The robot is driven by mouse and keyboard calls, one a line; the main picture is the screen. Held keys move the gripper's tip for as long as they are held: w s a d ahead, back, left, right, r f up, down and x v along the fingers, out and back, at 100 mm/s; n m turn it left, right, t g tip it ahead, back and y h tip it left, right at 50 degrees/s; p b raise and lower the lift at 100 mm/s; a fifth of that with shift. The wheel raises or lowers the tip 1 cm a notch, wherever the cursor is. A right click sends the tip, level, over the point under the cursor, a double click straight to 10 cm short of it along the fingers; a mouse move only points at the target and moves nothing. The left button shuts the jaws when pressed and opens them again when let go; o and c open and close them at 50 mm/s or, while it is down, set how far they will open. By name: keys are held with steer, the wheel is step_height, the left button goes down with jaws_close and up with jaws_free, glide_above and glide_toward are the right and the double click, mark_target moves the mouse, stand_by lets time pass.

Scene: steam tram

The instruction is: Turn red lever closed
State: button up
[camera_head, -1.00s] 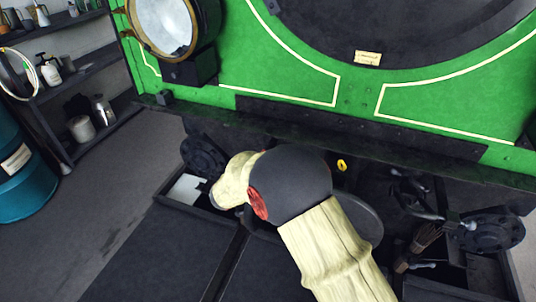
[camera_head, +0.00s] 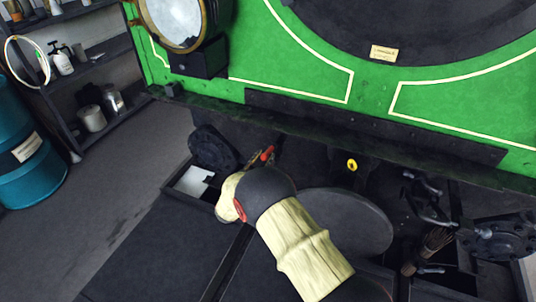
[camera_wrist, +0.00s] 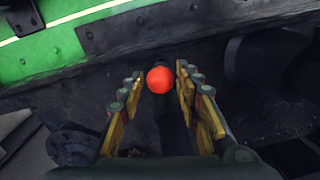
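The red lever (camera_head: 268,153) shows in the head view just beyond my arm, below the green tram front. Its lower part is hidden behind my arm. In the wrist view its round red end (camera_wrist: 160,80) points at the camera, between my fingertips. My gripper (camera_wrist: 160,92) is open, with one yellow finger on each side of the red end and a gap to both. In the head view my gripper is mostly hidden behind my own arm.
The green tram front (camera_head: 300,75) with a lamp (camera_head: 178,20) stands above a dark beam. A round dark buffer (camera_head: 213,148) is left of the lever. Dark trays (camera_head: 170,240), a round dark plate (camera_head: 345,225) and a brush (camera_head: 432,243) lie nearer. Shelves stand far left.

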mark_target(267, 151)
steer(key=shift+b+x, duration=0.4)
steer(key=shift+x, duration=1.45)
steer(key=shift+c, duration=0.4)
steer(key=c, duration=0.7)
jaws_close()
